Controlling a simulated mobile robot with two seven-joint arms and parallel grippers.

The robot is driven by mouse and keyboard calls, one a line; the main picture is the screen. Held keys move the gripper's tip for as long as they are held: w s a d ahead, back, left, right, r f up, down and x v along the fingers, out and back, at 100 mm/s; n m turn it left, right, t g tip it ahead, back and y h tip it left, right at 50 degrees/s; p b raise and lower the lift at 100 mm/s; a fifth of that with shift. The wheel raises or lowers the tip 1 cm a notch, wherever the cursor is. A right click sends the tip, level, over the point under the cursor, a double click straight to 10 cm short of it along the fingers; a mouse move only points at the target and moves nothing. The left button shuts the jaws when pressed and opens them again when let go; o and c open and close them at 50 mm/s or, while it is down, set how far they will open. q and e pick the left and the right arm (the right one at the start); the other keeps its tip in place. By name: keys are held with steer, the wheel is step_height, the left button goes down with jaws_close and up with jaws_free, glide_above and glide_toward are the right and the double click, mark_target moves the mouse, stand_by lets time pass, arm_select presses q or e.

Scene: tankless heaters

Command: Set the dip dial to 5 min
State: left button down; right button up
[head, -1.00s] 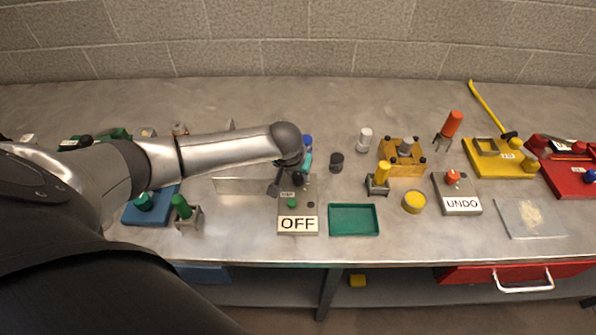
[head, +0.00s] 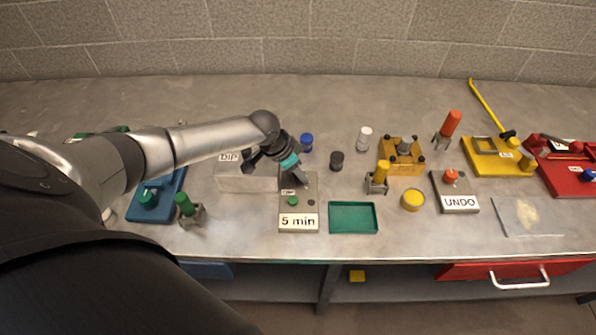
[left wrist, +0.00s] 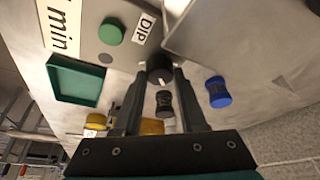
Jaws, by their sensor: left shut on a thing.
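The dip dial box (head: 298,205) is a grey panel on the bench with a small DIP label, a green button (head: 292,201) and a white display (head: 299,221) that reads "5 min". My left gripper (head: 300,183) reaches the back of this panel from above. In the left wrist view its fingers are shut on the black dial knob (left wrist: 160,67), which has a white pointer mark. In the head view the gripper hides the knob. My right gripper is out of view.
A metal tank marked DIP (head: 246,180) stands just left of the panel, a green tray (head: 353,218) just right. Behind are a blue cap (head: 306,142) and a black knob (head: 337,160). A yellow fixture (head: 401,158) and UNDO box (head: 457,195) stand further right.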

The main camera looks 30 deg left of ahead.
arm_select(q)
steer(key=shift+m, duration=0.4)
steer(key=shift+c, duration=2.3)
jaws_free()
steer(key=p+v, duration=0.1)
steer(key=v, duration=1.4)
steer(key=shift+a, duration=0.25)
